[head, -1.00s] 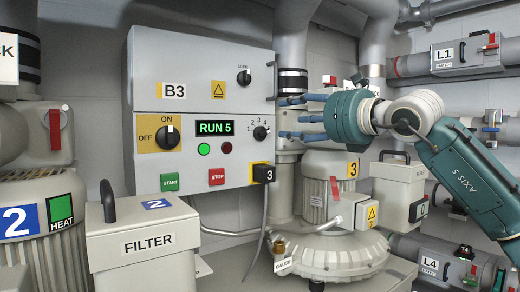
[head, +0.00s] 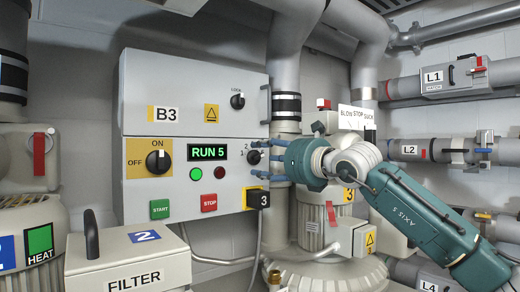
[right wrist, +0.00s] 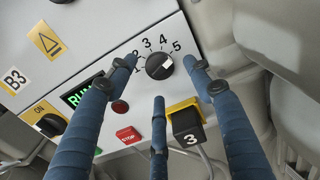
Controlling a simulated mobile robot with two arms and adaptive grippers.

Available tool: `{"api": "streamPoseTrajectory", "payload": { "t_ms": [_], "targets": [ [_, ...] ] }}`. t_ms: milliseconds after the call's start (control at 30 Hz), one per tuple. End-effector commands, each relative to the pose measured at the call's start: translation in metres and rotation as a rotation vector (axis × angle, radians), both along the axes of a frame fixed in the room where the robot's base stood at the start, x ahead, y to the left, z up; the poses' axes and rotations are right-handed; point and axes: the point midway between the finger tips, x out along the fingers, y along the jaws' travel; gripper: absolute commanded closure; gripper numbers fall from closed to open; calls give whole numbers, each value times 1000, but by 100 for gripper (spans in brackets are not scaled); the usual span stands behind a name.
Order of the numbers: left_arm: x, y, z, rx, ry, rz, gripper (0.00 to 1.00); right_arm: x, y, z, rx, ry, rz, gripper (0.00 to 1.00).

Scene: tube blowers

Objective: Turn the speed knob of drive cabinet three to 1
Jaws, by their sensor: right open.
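Cabinet B3 (head: 140,90) is a grey box with a lit display reading RUN 5 and a black plug marked 3. Its speed knob (head: 254,157) is black with a white pointer. In the right wrist view the speed knob (right wrist: 159,66) sits under the numbers 1 to 5, its pointer towards 5. My right gripper (head: 265,160) is open, its blue fingers level with the knob at the cabinet's right side. In the right wrist view the open fingers (right wrist: 160,85) spread around the knob, apparently apart from it. My left gripper is out of view.
An ON/OFF switch (head: 158,161), a green START button (head: 160,209) and a red STOP button (head: 209,201) share the panel. A filter box (head: 140,258) stands in front at lower left. Pipes and a blower marked 3 (head: 325,200) stand to the right.

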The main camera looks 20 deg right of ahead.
Motion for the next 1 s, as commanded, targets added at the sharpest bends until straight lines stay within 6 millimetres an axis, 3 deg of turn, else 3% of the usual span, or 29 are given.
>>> {"api": "streamPoseTrajectory", "payload": {
  "t_ms": [33, 200, 500, 733, 1000],
  "targets": [
    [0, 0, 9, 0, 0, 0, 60, 7, 3, 4, 0, 2, 0, 48],
    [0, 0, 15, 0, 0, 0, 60, 19, 7, 1, 1, 1, 0, 48],
    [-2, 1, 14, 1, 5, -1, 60, 22, 8, -1, 0, 0, 0, 48],
    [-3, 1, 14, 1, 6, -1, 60, 21, 7, -1, 0, 0, 0, 92],
    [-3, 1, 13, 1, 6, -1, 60, 22, 7, -2, -15, -3, -1, 94]
  ]
}}
